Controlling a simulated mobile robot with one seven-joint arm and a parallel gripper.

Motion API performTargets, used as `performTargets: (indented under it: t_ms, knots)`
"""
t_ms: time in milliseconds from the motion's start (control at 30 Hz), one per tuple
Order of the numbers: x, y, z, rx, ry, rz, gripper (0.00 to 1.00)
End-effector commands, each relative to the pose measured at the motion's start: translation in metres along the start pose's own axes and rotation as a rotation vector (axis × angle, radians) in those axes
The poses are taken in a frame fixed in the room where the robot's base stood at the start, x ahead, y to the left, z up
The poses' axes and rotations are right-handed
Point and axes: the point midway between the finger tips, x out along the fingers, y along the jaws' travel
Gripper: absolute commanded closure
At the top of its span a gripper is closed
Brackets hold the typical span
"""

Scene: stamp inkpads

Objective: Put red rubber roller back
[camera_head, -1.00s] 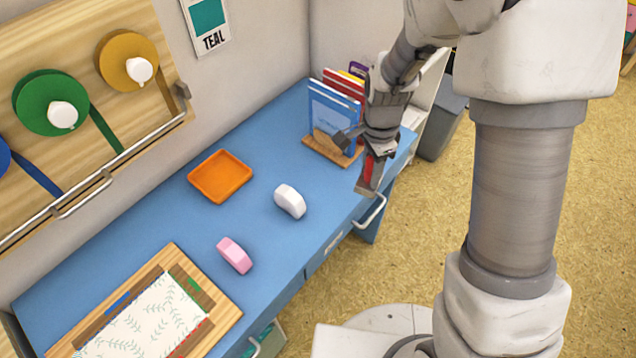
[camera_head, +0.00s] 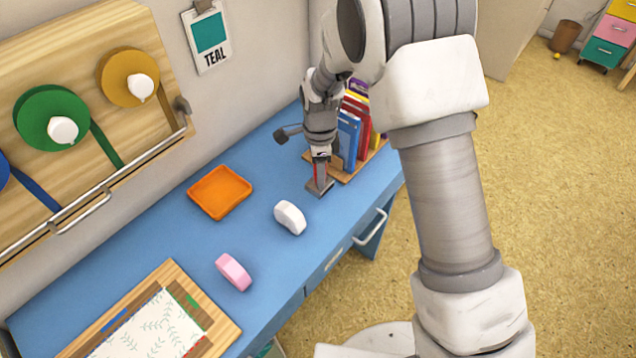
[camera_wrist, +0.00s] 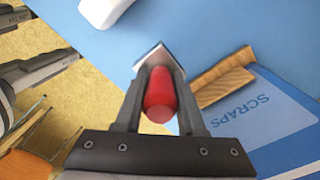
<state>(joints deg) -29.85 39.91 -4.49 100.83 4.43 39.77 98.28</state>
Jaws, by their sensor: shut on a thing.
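My gripper (camera_head: 319,185) is shut on the red rubber roller (camera_head: 316,172) and points down above the blue desk, just left of the book rack. In the wrist view the roller (camera_wrist: 159,95) shows as a red rounded end between the two fingers (camera_wrist: 158,75). Much of the roller is hidden by the fingers. I cannot tell which place is the roller's own.
A wooden book rack (camera_head: 338,174) with several books stands close right of my gripper. The blue desk (camera_head: 262,250) also holds a white block (camera_head: 290,217), a pink block (camera_head: 234,272), an orange tray (camera_head: 220,192) and a wooden board (camera_head: 222,328).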

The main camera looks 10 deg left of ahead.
Motion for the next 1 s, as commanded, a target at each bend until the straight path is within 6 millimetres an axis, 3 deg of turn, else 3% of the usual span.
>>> performTargets:
  t_ms: [167, 433, 800, 833, 1000]
  knots:
    - [0.008, -0.004, 0.004, 0.000, 0.000, 0.001, 1.00]
    - [0.043, -0.004, 0.004, 0.001, 0.000, 0.001, 1.00]
    - [0.048, -0.004, 0.004, 0.000, 0.000, -0.001, 1.00]
    - [0.047, -0.004, 0.004, 0.000, 0.000, -0.001, 0.58]
    - [0.046, -0.004, 0.004, 0.000, 0.000, 0.000, 0.32]
